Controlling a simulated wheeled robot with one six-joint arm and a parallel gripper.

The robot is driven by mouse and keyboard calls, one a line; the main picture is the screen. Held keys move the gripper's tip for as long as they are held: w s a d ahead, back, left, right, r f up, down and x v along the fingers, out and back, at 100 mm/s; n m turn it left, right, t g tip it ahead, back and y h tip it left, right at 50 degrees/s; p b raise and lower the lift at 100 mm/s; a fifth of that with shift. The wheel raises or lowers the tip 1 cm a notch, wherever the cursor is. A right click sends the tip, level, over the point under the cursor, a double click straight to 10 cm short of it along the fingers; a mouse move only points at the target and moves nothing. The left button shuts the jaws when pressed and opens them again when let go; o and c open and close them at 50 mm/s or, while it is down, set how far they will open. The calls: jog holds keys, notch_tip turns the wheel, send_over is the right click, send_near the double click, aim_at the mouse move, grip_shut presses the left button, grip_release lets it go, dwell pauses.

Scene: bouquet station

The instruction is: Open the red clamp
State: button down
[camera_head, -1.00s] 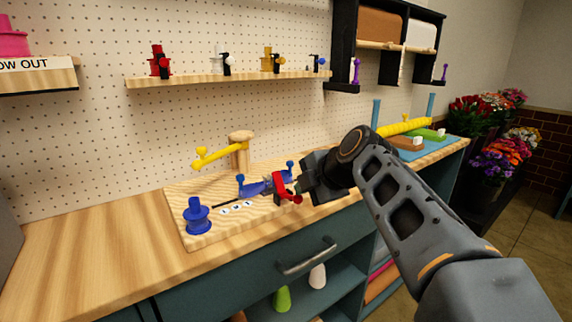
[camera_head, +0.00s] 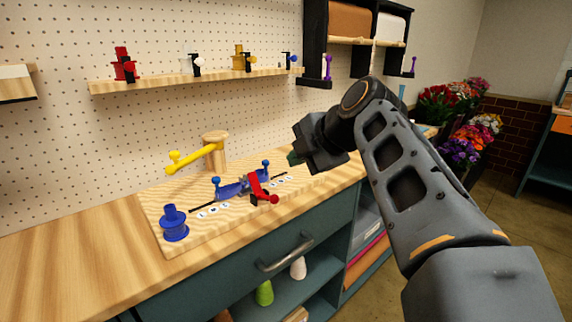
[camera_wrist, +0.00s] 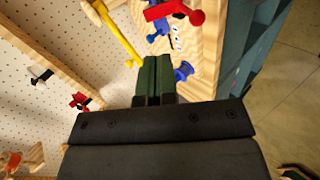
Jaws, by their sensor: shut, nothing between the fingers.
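The red clamp (camera_head: 257,187) sits at the right end of the blue fixture (camera_head: 230,190) on the wooden board (camera_head: 165,243). Its lever ends in a round red knob (camera_head: 274,199) that points toward the front edge. The clamp also shows at the top of the wrist view (camera_wrist: 165,11). I cannot tell whether it is open. My gripper (camera_head: 293,158) is above and to the right of the clamp, apart from it. Its green fingers (camera_wrist: 156,68) are together and empty.
A yellow lever (camera_head: 193,157) on a wooden post stands behind the fixture. A blue spool (camera_head: 174,225) stands at the board's left end. A shelf (camera_head: 150,83) with several small clamps hangs on the pegboard. The left counter (camera_head: 70,245) is clear.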

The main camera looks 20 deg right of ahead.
jog(key=shift+v, duration=1.8)
